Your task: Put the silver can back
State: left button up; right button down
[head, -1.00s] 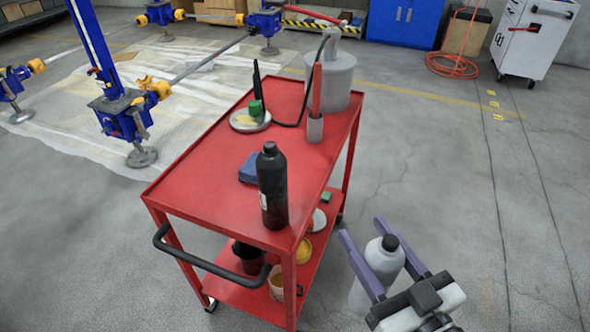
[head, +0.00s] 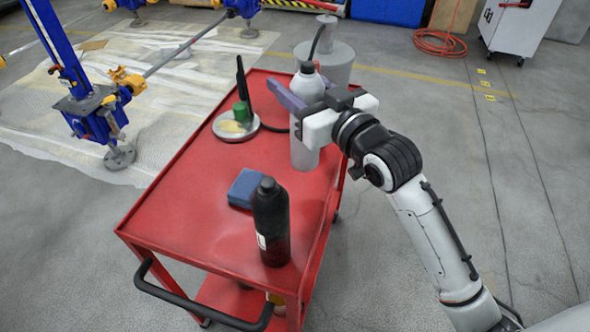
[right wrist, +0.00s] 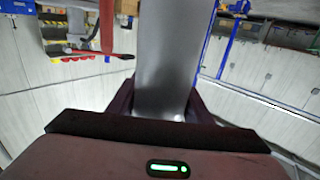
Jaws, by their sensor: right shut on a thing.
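The silver can (head: 305,150) is upright over the far right part of the red cart's top (head: 190,210). I cannot tell whether its base touches the top. My right gripper (head: 297,88) is shut on the can's upper part, reaching in from the right. In the right wrist view the can's grey body (right wrist: 168,65) stands between the fingers (right wrist: 160,108). My left gripper is not in view.
A black bottle (head: 271,225) and a blue block (head: 245,188) are on the near part of the cart. A round dish with a green item (head: 241,112) is at the back left. A large grey canister (head: 340,62) stands behind the can.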

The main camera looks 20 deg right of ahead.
notch_tip(320, 180, down, 9)
jog(key=b, duration=0.1)
jog(key=shift+w, duration=0.35)
jog(key=shift+a, duration=0.1)
jog(key=shift+f, duration=0.15)
jog(key=c, duration=0.9)
grip_release()
